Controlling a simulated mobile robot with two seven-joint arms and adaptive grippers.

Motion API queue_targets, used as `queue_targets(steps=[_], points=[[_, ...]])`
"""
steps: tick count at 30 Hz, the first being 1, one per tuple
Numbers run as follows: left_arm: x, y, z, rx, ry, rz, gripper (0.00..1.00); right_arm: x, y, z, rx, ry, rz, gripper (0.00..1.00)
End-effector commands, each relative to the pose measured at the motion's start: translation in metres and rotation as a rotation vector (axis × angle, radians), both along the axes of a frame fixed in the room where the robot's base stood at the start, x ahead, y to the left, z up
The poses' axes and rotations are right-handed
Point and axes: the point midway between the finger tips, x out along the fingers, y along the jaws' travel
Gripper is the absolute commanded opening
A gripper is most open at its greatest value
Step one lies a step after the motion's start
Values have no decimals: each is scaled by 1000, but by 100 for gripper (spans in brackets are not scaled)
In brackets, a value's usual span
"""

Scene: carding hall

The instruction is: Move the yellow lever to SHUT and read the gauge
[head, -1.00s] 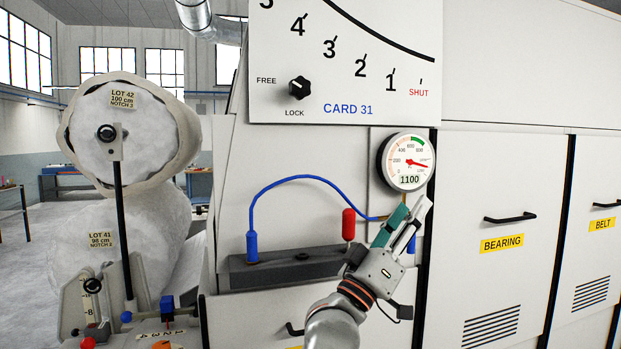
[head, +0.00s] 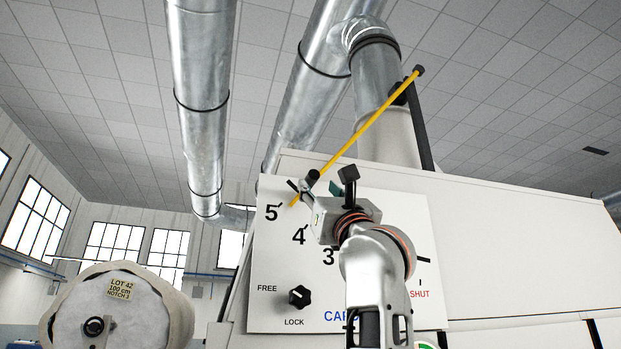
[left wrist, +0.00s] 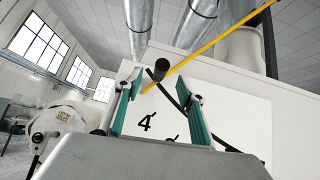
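The yellow lever (head: 362,130) slants from a dark pivot arm at upper right down to the plate, its lower end beside the 5 mark. A black handle (head: 312,176) sticks out near that end. My left gripper (head: 304,190) is at this end; in the left wrist view its teal fingers (left wrist: 160,98) are apart, with the black handle (left wrist: 158,68) between them in the picture. I cannot tell whether they touch it. SHUT (head: 419,294) is at the plate's lower right. Only the top edge of the gauge (head: 425,345) shows; its reading is hidden. My right gripper is out of view.
The scale plate (head: 262,308) bears a black FREE/LOCK knob (head: 299,297), whose setting I cannot read surely. My left arm covers the plate's middle and part of the scale. Large metal ducts (head: 200,100) run overhead. A wrapped roll (head: 120,310) stands at lower left.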

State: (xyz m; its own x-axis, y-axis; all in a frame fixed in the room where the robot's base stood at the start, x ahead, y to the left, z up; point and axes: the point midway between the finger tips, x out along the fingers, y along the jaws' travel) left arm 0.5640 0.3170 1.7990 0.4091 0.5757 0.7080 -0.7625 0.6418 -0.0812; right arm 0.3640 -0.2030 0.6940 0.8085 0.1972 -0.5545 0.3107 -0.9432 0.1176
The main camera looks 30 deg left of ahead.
Motion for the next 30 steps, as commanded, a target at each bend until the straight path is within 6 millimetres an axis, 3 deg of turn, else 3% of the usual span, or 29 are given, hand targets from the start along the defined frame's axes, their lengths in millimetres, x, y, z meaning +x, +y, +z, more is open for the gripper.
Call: queue_targets(steps=[9,15,29,30], points=[[14,21,30,-8,-1,-7,39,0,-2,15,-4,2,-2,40],[26,37,49,-7,-1,-7,39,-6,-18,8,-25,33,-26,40],[31,45,56,-7,-1,-7,39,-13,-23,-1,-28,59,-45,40],[31,45,56,-7,-1,-7,29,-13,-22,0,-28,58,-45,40]])
